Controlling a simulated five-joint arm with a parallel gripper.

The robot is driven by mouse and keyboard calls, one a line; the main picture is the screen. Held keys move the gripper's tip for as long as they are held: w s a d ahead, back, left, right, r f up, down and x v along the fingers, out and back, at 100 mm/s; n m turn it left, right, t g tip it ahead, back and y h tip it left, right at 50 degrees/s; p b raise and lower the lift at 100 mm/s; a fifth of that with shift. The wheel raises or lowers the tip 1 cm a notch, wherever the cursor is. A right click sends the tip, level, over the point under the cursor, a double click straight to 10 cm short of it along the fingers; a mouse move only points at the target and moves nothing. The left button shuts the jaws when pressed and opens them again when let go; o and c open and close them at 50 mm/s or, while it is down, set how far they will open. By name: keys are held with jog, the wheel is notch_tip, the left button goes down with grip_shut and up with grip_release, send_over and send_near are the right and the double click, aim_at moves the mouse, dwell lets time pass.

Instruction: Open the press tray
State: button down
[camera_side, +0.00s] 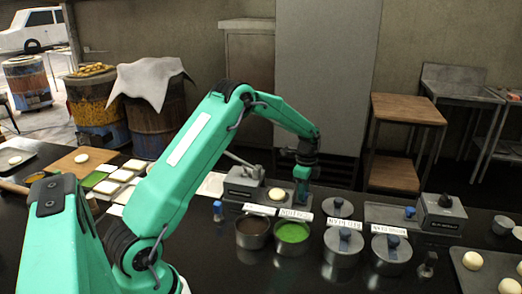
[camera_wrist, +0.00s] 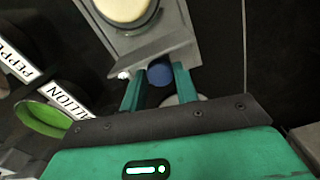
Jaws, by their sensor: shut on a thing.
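The press (camera_side: 240,180) is a grey metal box with a lever on the dark counter, left of my gripper (camera_side: 302,188). Its grey tray (camera_wrist: 160,45) shows in the wrist view, with a pale round dough ball (camera_wrist: 125,8) on it. The dough also shows in the side view (camera_side: 277,194), uncovered beside the press body. A blue knob (camera_wrist: 160,74) is at the tray's near end. My gripper (camera_wrist: 158,84) is shut on this knob, one finger on each side. In the side view my gripper hides the knob.
Labelled pots stand in front: a brown one (camera_side: 252,232), a green one (camera_side: 292,235) and two lidded ones (camera_side: 343,247) (camera_side: 391,252). A second grey device (camera_side: 440,213) stands right, with a blue knob (camera_side: 410,211). Dough balls lie on a tray (camera_side: 490,278) at far right.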

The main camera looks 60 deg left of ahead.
jog(key=shift+w+d, duration=0.1)
jog(key=shift+w, duration=0.05)
jog(key=shift+r, duration=0.1)
jog(key=c, duration=1.1)
grip_release()
jog(key=shift+o, duration=0.2)
jog(key=shift+r, duration=0.1)
jog(key=shift+r, duration=3.8)
